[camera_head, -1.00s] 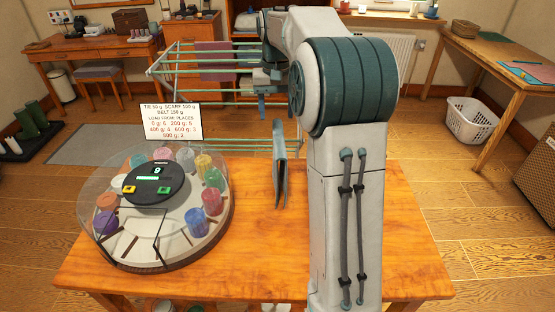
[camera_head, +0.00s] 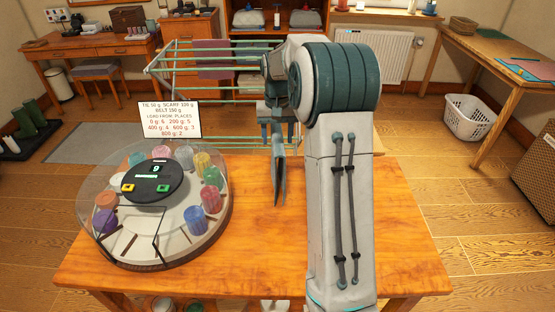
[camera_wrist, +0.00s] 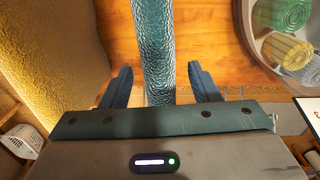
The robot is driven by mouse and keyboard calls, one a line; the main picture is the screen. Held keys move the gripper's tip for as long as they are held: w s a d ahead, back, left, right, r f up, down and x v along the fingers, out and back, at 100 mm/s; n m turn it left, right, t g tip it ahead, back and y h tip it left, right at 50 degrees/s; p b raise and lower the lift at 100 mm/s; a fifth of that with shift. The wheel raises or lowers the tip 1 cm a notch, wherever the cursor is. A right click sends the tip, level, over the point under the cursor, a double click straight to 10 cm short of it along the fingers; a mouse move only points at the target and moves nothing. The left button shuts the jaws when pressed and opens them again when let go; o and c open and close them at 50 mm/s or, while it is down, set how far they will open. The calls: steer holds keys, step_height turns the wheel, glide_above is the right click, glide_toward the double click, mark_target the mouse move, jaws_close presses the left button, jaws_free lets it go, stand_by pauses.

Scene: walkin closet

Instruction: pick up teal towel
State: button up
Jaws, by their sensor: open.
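The teal towel (camera_head: 279,180) stands upright and narrow on the wooden table, right of the round glass-covered carousel. In the wrist view the towel (camera_wrist: 153,45) is a long textured teal strip running down between my fingers. My gripper (camera_head: 277,131) is at the towel's top end in the head view, fingers pointing down. In the wrist view my gripper (camera_wrist: 161,85) is open, with one finger on each side of the towel and a gap showing on both sides. The towel's part below the gripper's body is hidden in the wrist view.
The carousel (camera_head: 192,243) holds several coloured rolls under its clear cover, close to the towel's left. A sign (camera_head: 170,118) stands behind it. A drying rack (camera_head: 185,60) is beyond the table. The tabletop in front of the towel (camera_head: 260,260) is clear.

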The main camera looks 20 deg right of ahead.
step_height(320, 180, down, 3)
steer(key=shift+f, duration=0.2)
jaws_close()
steer(key=shift+r, duration=0.15)
